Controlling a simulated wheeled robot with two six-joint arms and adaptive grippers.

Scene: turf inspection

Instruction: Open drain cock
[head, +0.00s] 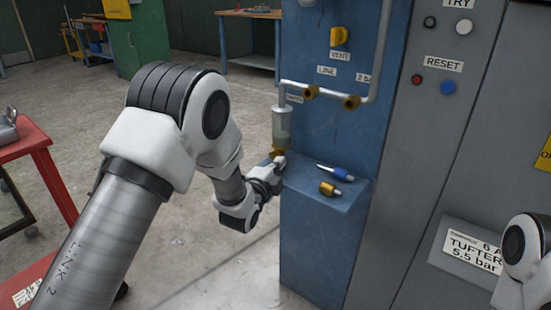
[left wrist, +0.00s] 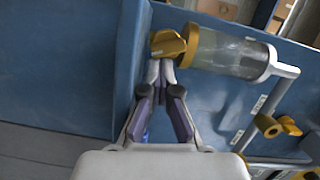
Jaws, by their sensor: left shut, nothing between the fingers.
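The drain cock is a yellow knob (left wrist: 168,43) at the bottom end of a clear cylindrical bowl (left wrist: 232,55) on the blue panel. In the head view the bowl (head: 282,124) hangs upright below the pipe, and the yellow cock (head: 277,153) is partly hidden by my gripper. My left gripper (head: 280,161) is shut and empty. In the left wrist view its closed fingertips (left wrist: 161,72) are right at the cock's underside; I cannot tell whether they touch it. My right gripper is out of view; only a part of my right arm shows.
A small blue ledge (head: 322,191) right of my gripper carries a blue-handled tool (head: 338,173) and a yellow-and-grey piece (head: 329,189). Yellow valves (head: 352,102) sit on the pipe above. A grey cabinet with buttons stands right. A red cart (head: 32,140) stands left.

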